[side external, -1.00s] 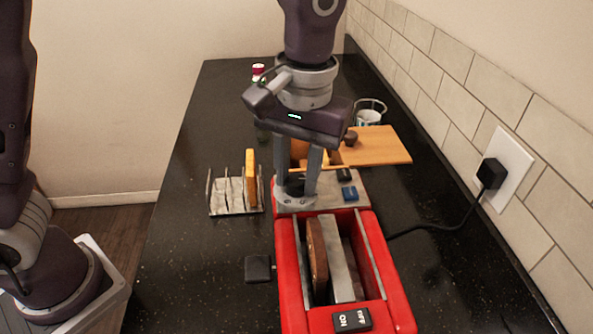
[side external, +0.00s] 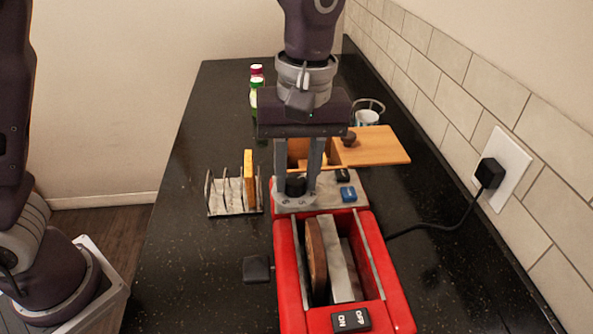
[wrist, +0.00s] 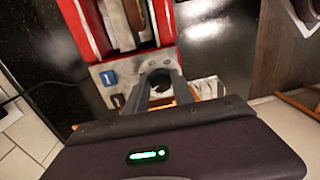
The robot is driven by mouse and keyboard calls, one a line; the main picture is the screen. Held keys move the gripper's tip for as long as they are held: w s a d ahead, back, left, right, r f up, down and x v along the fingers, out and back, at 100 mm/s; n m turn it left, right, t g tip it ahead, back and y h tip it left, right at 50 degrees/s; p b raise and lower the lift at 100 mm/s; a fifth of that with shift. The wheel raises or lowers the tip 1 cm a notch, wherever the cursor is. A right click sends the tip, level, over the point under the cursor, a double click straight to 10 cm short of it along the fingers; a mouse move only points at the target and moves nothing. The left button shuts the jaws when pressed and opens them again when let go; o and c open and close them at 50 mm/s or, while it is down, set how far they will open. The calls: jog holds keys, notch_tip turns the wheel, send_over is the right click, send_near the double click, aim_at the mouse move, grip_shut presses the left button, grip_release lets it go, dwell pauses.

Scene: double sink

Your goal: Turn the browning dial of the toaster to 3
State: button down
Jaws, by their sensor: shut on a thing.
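The red toaster (side external: 286,290) stands on the black counter, with a slice of bread (side external: 317,262) upright in its slot. Its grey control panel (side external: 328,202) faces the far end and carries a black browning dial (side external: 296,186), a blue button (side external: 348,194) and a black button. My gripper (side external: 295,192) points down, its two fingers on either side of the dial and shut on it. In the wrist view the fingertips (wrist: 157,78) close around the dark dial (wrist: 160,80). The dial's numbers and pointer cannot be read. The toaster also shows in the wrist view (wrist: 88,35).
A toast rack (side external: 228,196) with one slice stands left of the toaster. The black lever (side external: 256,269) sticks out on the toaster's left. Behind are a wooden box with a board (side external: 378,146), a glass and bottles (side external: 256,88). A cord runs to the wall socket (side external: 500,165).

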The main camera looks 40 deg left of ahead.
aim_at(299, 180)
dwell(0.3)
jog(key=c, duration=1.1)
grip_release()
notch_tip(299, 180, up, 7)
jog(key=shift+w+d+r, duration=0.1)
jog(key=shift+w+d, duration=0.05)
jog(key=s+a+r+m+t+h, duration=0.1)
jog(key=s+a+r+m+t, duration=0.1)
jog(key=s+a, duration=0.35)
jog(key=s+a+r+m+t+h, duration=0.1)
jog(key=s+a+r+m, duration=0.1)
jog(key=s+a+m, duration=0.3)
jog(key=s+a+f+t, duration=0.1)
jog(key=s+a+f, duration=0.1)
jog(key=s+a+f+m+t+y, duration=0.1)
jog(key=s, duration=0.2)
jog(key=s+a+f+m+t, duration=0.1)
jog(key=s+a+f, duration=0.1)
jog(key=shift+s+a+f, duration=0.25)
jog(key=shift+a+f, duration=0.05)
